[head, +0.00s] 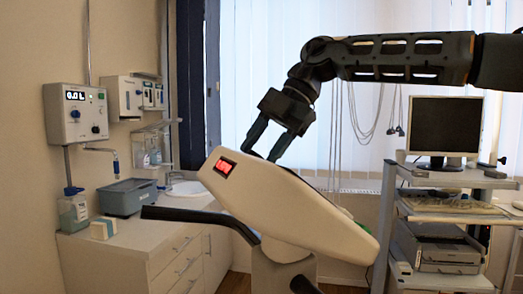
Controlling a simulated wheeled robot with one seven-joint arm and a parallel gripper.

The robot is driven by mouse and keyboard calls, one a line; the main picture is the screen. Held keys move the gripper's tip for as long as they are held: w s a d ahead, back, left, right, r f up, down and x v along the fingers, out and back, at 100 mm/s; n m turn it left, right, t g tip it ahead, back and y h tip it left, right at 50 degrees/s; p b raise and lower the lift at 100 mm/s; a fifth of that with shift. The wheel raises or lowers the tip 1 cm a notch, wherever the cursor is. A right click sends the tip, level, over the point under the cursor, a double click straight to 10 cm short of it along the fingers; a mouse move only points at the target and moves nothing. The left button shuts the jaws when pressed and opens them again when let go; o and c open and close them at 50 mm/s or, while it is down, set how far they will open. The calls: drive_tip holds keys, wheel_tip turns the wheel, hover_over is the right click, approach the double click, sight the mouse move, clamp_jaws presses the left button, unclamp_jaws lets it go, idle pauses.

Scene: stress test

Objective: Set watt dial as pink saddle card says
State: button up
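The white exercise-bike console (290,205) stands in the middle, tilted, on a pale post. A small red-lit display (225,167) is at its upper left end; its digits are too small to read. No watt dial shows on the faces I see; the far side of the console is hidden. No pink card and no saddle are in view.
A black handlebar (190,214) sticks out left of the console. A wall unit (76,114) reading about 0.0 L, with knobs, hangs at left above a white cabinet (125,255) with a grey box (127,197). A trolley (450,180) with monitor and printer stands at right.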

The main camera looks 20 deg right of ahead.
drive_tip(key=b+v, duration=0.1)
drive_tip(key=v, duration=0.6)
drive_tip(key=shift+r, duration=0.15)
